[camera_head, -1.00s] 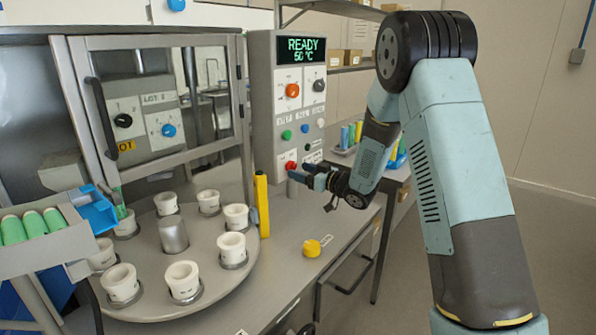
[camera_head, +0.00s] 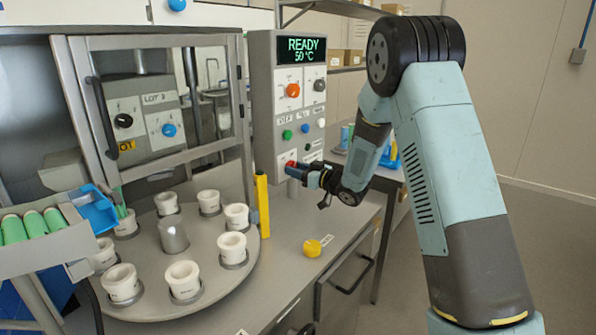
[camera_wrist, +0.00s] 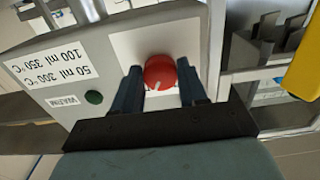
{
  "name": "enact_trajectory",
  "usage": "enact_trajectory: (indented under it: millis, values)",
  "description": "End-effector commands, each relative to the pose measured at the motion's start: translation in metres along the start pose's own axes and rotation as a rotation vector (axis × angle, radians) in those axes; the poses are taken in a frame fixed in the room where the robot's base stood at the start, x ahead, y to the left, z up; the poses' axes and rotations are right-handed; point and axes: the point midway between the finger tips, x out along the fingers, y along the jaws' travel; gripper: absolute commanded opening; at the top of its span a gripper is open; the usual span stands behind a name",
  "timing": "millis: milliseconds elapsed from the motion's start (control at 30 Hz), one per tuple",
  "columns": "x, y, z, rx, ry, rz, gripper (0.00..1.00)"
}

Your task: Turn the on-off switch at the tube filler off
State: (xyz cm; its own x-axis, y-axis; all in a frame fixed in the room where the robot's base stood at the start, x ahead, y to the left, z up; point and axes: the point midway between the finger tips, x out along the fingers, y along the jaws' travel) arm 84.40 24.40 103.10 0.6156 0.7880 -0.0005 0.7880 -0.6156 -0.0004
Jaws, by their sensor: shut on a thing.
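The on-off switch is a red rotary knob (camera_wrist: 160,73) on a white plate, low on the tube filler's grey control panel (camera_head: 262,110). In the wrist view a light mark shows on the knob's face. My gripper (camera_wrist: 161,86) is shut on the red knob, with one dark finger on each side of it. In the head view my gripper (camera_head: 298,168) reaches the panel from the right, and its fingers cover part of the knob. The panel's display (camera_head: 302,50) reads READY and 50 °C.
An orange knob (camera_head: 293,90), a dark knob (camera_head: 319,85) and small coloured buttons sit higher on the panel. A yellow post (camera_head: 262,205) stands beside the panel's lower left. A round turntable (camera_head: 215,285) carries white cups.

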Motion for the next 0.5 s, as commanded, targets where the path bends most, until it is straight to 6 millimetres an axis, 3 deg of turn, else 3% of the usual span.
enact_trajectory:
  millis: [167,500]
  values:
    - [-0.0001,-0.0001,0.0001,0.0,0.0,0.0,0.12]
    - [-0.0004,0.0003,0.0002,-0.05,0.0,0.0,0.11]
